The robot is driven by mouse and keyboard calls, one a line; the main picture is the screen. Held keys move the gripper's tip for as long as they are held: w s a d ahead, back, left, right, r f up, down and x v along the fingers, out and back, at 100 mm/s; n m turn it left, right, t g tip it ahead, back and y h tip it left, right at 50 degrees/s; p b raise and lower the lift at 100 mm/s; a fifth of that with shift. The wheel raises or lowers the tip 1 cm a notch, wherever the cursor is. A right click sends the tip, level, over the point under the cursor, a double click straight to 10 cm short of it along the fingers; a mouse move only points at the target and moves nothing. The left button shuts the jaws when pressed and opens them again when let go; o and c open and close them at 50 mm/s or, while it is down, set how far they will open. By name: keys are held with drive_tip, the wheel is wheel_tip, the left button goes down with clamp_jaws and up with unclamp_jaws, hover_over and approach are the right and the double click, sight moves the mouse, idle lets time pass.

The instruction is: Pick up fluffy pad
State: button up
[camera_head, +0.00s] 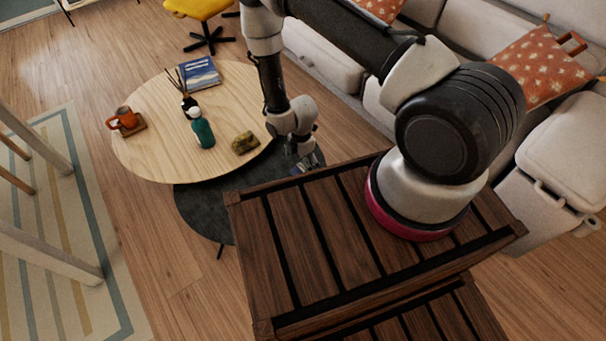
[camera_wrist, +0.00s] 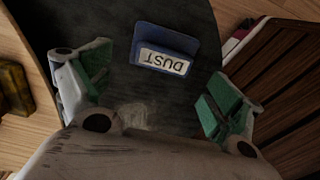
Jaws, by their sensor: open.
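A blue item with a white label reading "DUST" (camera_wrist: 166,57) lies on the dark lower tabletop (camera_wrist: 110,20) in the wrist view, its lettering upside down. A faint pale, fuzzy patch (camera_wrist: 134,114) shows nearer my wrist, partly hidden by it; I cannot tell whether it is the fluffy pad or part of the tabletop. My gripper (camera_wrist: 157,80) is open, its green-padded fingers on either side of the labelled item and apart from it, with nothing held. In the head view my gripper (camera_head: 303,154) hangs over the dark table (camera_head: 205,207), largely covering that item.
A pale round wooden table (camera_head: 150,150) overlaps the dark one. It bears an olive-brown block (camera_head: 245,143), a teal bottle (camera_head: 203,133), an orange mug (camera_head: 125,118) and a blue book (camera_head: 200,72). A sofa (camera_head: 322,58) stands behind.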

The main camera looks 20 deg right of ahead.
sight(303, 168)
drive_tip(key=f, duration=0.5)
drive_tip(key=shift+d+f, duration=0.25)
drive_tip(key=shift+d, duration=0.1)
drive_tip(key=shift+s, duration=0.1)
drive_tip(key=c, duration=1.2)
wheel_tip(303, 168, up, 10)
drive_tip(key=shift+r, duration=0.1)
drive_tip(key=o, duration=0.3)
drive_tip(key=shift+c, duration=0.4)
